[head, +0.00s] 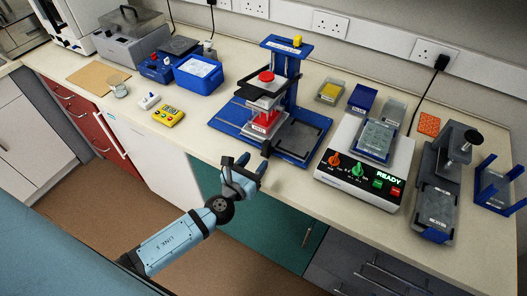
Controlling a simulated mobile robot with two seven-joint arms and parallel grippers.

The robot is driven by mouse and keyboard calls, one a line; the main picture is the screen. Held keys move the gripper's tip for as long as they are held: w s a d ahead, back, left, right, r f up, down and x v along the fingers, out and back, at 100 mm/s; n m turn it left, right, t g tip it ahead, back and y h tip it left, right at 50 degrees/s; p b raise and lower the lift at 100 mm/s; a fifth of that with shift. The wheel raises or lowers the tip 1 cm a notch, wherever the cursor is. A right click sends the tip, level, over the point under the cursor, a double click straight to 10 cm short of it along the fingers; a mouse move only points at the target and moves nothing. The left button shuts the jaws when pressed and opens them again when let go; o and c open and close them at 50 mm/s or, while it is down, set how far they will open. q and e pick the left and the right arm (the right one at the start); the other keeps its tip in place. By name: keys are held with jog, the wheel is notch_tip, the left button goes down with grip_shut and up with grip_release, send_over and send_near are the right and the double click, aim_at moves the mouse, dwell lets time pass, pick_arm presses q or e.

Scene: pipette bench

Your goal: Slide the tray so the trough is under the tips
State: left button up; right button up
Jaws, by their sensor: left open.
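A blue pipetting stand (292,72) stands mid-bench, with a head topped by a red knob (266,76). Under the head sits a red and white labelled piece (264,122), perhaps the trough; the tips are too small to tell apart. A dark flat frame (303,137), probably part of the tray, lies on the blue base to the right of it. A small dark block (267,148) shows at the base's front edge. My left gripper (246,166) is open and empty, just in front of the bench edge below the stand, apart from it. My right gripper is out of view.
A white device with a READY display (389,181) stands right of the stand. A grey press (452,150) and blue holder (492,186) are farther right. Bench between timer and stand is clear.

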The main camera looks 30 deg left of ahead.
pick_arm(q)
jog(key=s, duration=0.2)
jog(key=s+b, duration=0.1)
jog(key=s, duration=0.2)
jog(key=shift+s+a, duration=0.2)
jog(key=shift+s, duration=0.15)
jog(key=s+d+f+n+g+p, duration=0.1)
jog(key=s+n, duration=0.5)
jog(key=n, duration=1.1)
jog(key=s+d+f+n+g+h+p, duration=0.1)
jog(key=s+d+f+n+g, duration=0.2)
jog(key=n, duration=1.4)
jog(key=s+f+g, duration=0.3)
jog(key=f, duration=0.2)
jog(key=shift+d+f+h, duration=0.15)
jog(key=shift+d+h, duration=0.15)
jog(key=shift+d, duration=0.05)
